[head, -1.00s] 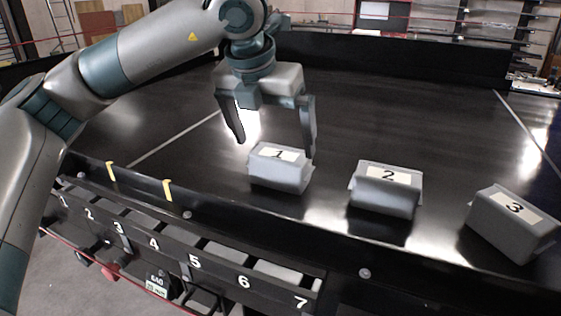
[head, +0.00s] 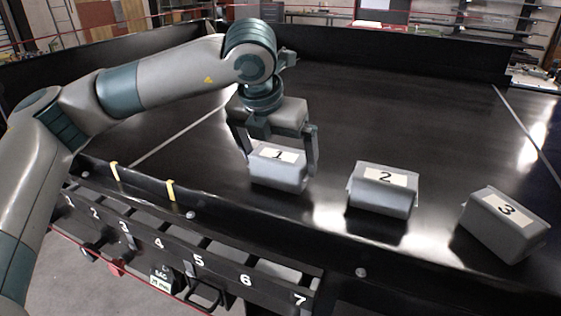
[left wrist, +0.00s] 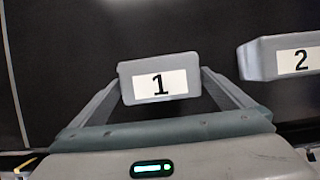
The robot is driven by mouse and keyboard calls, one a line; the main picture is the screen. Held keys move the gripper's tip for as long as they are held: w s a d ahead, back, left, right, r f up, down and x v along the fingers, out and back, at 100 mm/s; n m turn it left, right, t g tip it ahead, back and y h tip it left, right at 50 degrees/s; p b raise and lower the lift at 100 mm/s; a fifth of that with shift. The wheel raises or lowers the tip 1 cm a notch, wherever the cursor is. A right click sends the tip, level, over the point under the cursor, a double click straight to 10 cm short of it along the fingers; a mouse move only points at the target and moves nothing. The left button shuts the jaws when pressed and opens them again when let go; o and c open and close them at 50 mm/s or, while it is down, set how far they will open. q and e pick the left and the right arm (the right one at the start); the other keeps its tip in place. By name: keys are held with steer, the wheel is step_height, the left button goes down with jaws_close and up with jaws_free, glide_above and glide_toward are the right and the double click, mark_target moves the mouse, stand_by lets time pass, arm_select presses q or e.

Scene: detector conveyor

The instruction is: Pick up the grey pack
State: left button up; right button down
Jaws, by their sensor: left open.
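Three grey packs with white number labels lie on the black conveyor (head: 380,120). Pack 1 (head: 278,176) is the leftmost, pack 2 (head: 383,198) is in the middle and pack 3 (head: 502,232) is at the right. My left gripper (head: 279,165) is open, with one finger on each side of pack 1. In the left wrist view, pack 1 (left wrist: 158,66) sits between the two finger ends, and pack 2 (left wrist: 285,58) is off to the right. Whether the fingers touch pack 1 cannot be told. My right gripper is not in view.
A black rail (head: 225,220) runs along the conveyor's near edge. Below it is a row of bins numbered 1 to 7 (head: 205,262). Yellow tape marks (head: 171,190) are on the rail. The conveyor behind the packs is clear.

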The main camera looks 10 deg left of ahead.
arm_select(q)
steer(key=shift+p+x, duration=0.45)
steer(key=shift+x, duration=0.45)
steer(key=shift+w+f, duration=0.2)
steer(key=shift+f, duration=0.3)
steer(key=shift+d, duration=0.1)
steer(key=c, duration=1.1)
steer(key=shift+r, duration=0.2)
